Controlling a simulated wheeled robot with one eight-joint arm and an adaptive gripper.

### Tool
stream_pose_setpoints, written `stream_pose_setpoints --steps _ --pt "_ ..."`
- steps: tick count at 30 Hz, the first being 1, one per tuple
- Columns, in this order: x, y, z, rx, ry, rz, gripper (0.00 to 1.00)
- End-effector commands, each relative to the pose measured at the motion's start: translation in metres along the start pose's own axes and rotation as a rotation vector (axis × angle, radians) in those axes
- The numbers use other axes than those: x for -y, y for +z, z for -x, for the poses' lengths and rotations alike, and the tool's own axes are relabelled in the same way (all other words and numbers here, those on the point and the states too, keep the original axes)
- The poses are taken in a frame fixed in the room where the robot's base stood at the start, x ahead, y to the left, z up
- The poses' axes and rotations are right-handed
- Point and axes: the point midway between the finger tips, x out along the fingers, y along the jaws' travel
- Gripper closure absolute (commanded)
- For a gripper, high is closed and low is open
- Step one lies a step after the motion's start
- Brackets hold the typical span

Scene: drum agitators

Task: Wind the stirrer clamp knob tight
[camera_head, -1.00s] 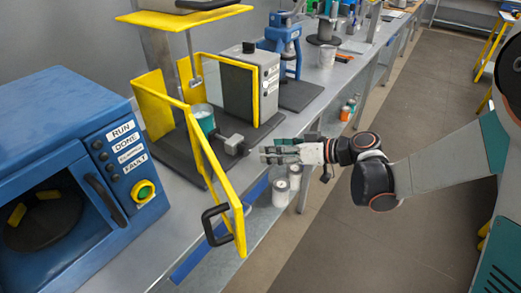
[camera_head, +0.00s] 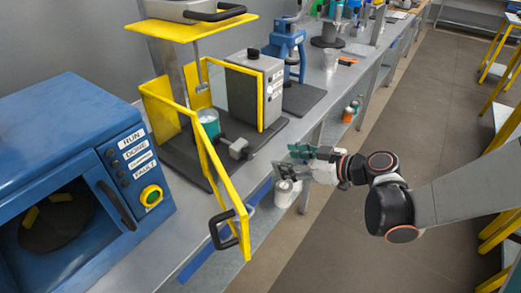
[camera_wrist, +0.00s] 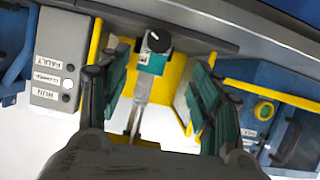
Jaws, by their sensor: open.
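The stirrer stands on a dark base behind an open yellow guard (camera_head: 216,165). A teal pot (camera_head: 208,122) sits inside it. The clamp knob (camera_head: 238,148) is a dark grey block sticking out toward me from the pot. In the wrist view the knob (camera_wrist: 159,42) shows a black round face with a white line, in front of the teal pot (camera_wrist: 150,64). My gripper (camera_head: 282,162) is open and empty, to the right of the knob and apart from it. In the wrist view its teal-padded fingers (camera_wrist: 161,62) stand on either side of the knob.
The yellow guard door with its black handle (camera_head: 222,229) swings out at the front left. A grey control box (camera_head: 254,90) stands behind the knob. A blue machine (camera_head: 75,160) is at the left. Pale cans (camera_head: 285,192) sit below the bench edge. The aisle is clear.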

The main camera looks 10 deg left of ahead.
Motion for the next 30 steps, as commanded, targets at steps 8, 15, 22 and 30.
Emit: stream_pose_setpoints --steps 8,15,22,30 --pt "0.001 0.003 -0.035 0.000 0.003 0.019 0.42" --pt "0.001 0.003 -0.083 0.000 0.004 0.017 0.42" --pt "0.000 0.003 -0.120 0.001 0.004 0.016 0.42" --pt "0.000 0.001 -0.137 0.000 0.005 0.015 0.42"
